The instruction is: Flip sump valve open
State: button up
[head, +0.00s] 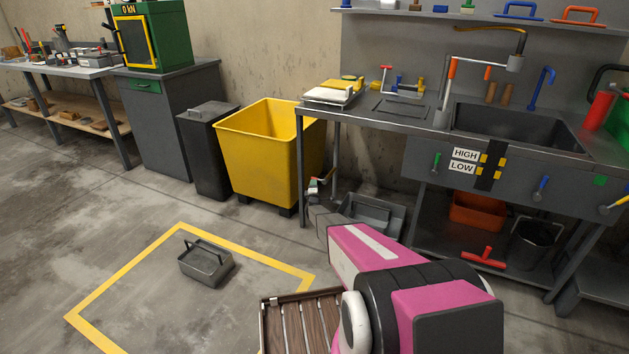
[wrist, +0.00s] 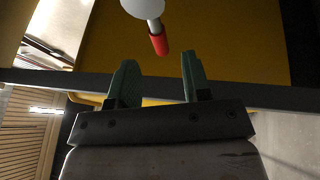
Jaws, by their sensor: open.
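My gripper (wrist: 157,66) shows in the wrist view with its two green fingers apart and nothing between them. A short lever with a red grip (wrist: 159,43) and a pale round end (wrist: 143,7) lies just beyond the fingertips, in line with the gap; I cannot tell for sure that it is the sump valve. In the head view my gripper (head: 320,188) is small, beside the left front leg of the sink bench and in front of the yellow bin. Small red and white parts show there, too small to make out. No valve label is readable.
The sink bench (head: 370,117) has green (head: 436,162), blue (head: 541,187) and yellow handles on its front. A red T-handle (head: 484,258) sits low beneath. The yellow bin (head: 262,150) stands left of the bench. A grey basket (head: 206,265) lies on open floor.

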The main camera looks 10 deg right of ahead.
jog(key=x, duration=0.6)
jog(key=shift+w, duration=0.1)
grip_shut()
